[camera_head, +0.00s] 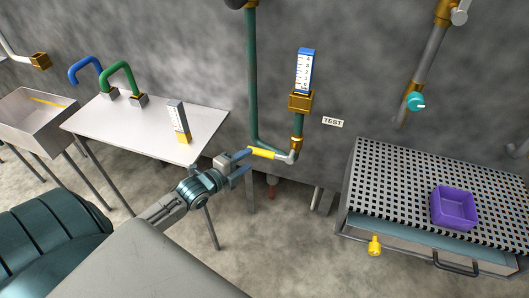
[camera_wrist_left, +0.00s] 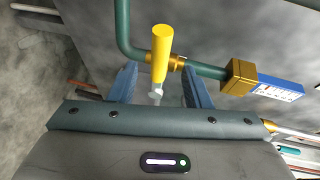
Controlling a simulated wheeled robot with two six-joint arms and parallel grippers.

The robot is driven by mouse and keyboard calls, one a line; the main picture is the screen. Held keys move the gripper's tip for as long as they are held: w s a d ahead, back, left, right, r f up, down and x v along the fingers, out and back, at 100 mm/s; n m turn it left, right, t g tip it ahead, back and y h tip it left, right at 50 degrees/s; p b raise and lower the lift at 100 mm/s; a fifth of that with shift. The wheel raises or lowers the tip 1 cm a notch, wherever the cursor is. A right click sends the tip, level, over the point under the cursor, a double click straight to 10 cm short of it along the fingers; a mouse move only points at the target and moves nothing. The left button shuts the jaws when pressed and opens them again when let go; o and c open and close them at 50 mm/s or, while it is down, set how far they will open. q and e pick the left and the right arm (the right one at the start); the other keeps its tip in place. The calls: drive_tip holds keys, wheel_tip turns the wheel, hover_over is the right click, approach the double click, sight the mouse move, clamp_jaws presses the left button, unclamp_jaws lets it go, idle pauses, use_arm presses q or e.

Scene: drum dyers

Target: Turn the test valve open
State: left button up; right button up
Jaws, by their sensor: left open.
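The test valve's yellow lever (camera_head: 262,153) sits at the bottom of the green pipe (camera_head: 252,80), left of the TEST sign (camera_head: 333,122). In the left wrist view the yellow lever (camera_wrist_left: 160,52) stands out from a brass collar on the pipe, between my finger lines. My left gripper (camera_head: 246,164) is open, its blue fingers just left of the lever in the head view. In the left wrist view its fingers (camera_wrist_left: 159,70) flank the lever's lower end with gaps on both sides; I see no contact. My right gripper is not in view.
A blue-and-white gauge (camera_head: 305,70) stands on a brass fitting above the pipe. A white table (camera_head: 120,125) with bent pipes and another gauge is left. A perforated grate (camera_head: 395,185) with a purple bin (camera_head: 453,207) is right. A teal-handled valve (camera_head: 415,101) hangs above it.

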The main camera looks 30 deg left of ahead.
sight(263, 150)
use_arm(q)
drive_tip(key=b+x, duration=0.2)
drive_tip(key=x, duration=0.5)
drive_tip(key=shift+w+d+f, duration=0.1)
drive_tip(key=shift+w, duration=0.7)
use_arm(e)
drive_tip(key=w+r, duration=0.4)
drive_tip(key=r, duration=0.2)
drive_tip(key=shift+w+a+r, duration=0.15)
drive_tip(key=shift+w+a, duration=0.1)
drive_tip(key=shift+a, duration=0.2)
use_arm(q)
clamp_jaws()
